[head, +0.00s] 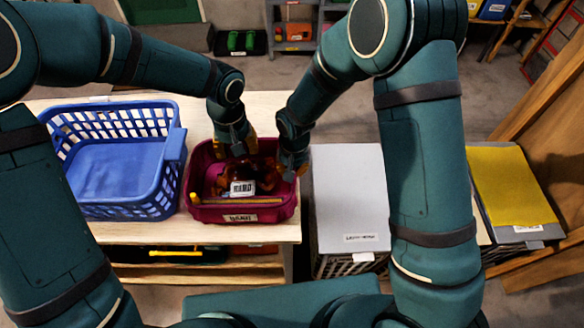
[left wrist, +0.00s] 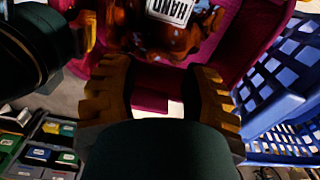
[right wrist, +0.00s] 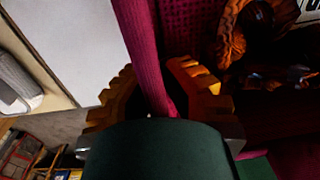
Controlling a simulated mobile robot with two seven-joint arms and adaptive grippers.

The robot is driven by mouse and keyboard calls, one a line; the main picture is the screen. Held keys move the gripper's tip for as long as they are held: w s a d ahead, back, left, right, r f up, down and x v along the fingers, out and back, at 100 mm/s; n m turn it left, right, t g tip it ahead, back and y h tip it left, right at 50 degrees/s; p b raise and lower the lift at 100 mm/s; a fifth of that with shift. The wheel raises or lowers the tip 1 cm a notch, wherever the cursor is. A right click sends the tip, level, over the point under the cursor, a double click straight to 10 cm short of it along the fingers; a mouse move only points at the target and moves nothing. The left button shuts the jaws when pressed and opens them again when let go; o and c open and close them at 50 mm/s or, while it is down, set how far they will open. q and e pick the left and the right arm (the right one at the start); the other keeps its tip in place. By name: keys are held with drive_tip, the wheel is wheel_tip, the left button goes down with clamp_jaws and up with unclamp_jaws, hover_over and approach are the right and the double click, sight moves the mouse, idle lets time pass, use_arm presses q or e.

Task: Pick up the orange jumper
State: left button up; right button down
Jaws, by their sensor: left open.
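An orange-brown, crumpled garment, apparently the jumper (head: 262,172), lies in the magenta tub (head: 240,211). A white tag (head: 242,188) sits on it, and the tag reads HAND in the left wrist view (left wrist: 170,10). My left gripper (head: 240,150) is at the tub's far side. Its fingers (left wrist: 160,75) are apart and empty, with the garment just beyond them. My right gripper (head: 291,165) is at the tub's right wall. In the right wrist view its fingers (right wrist: 155,75) are closed in on either side of that magenta wall, not on the garment.
A blue slotted basket (head: 170,160) stands left of the tub on the pale wooden table (head: 275,103). A yellow stick (head: 240,201) lies along the tub's near side. A white-lidded bin (head: 350,195) stands right of the table, with a yellow-topped one (head: 508,185) farther right.

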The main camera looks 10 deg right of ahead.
sight(242, 162)
use_arm(q)
drive_tip(key=shift+o, duration=0.8)
drive_tip(key=m, duration=0.3)
drive_tip(key=shift+r, duration=0.35)
drive_tip(key=m, duration=0.3)
drive_tip(key=r+m, duration=0.1)
drive_tip(key=m, duration=0.3)
drive_tip(key=shift+r, duration=0.15)
drive_tip(key=m, duration=0.2)
drive_tip(key=r+m, duration=0.1)
drive_tip(key=m, duration=0.2)
wheel_tip(242, 162, down, 6)
drive_tip(key=m, duration=0.4)
drive_tip(key=shift+m, duration=0.3)
drive_tip(key=shift+w+d+f, duration=0.1)
drive_tip(key=shift+w+f, duration=0.15)
drive_tip(key=shift+f, duration=1.1)
drive_tip(key=shift+w+f, duration=0.2)
drive_tip(key=shift+f, duration=1.15)
